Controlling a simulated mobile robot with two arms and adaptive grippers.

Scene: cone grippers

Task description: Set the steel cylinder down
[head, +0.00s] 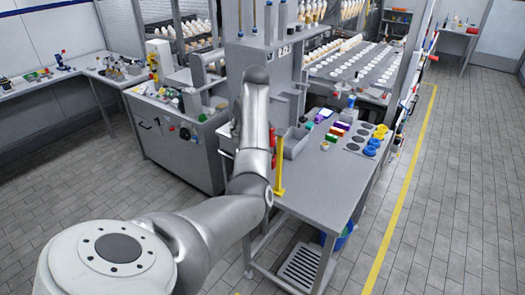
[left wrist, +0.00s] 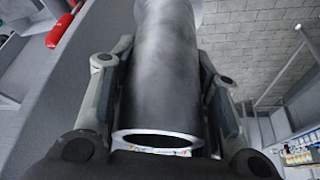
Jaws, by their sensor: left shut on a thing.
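The steel cylinder (left wrist: 162,90) fills the middle of the left wrist view. It is a grey, hollow tube with its open, bright-rimmed end toward the camera. My left gripper (left wrist: 165,56) is shut on it, with one finger on each side. In the head view my left arm reaches out to the grey machine beside the steel table (head: 318,197). The arm hides most of the gripper there, and I cannot make out the cylinder in that view. What lies directly under the cylinder is hidden. My right gripper is in neither view.
A grey bin (head: 296,143), coloured blocks (head: 337,130) and blue rings (head: 371,148) are on the table. A yellow post (head: 279,178) stands at its left edge, close to my arm. The table's front part is bare. A red object (left wrist: 60,30) shows in the left wrist view.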

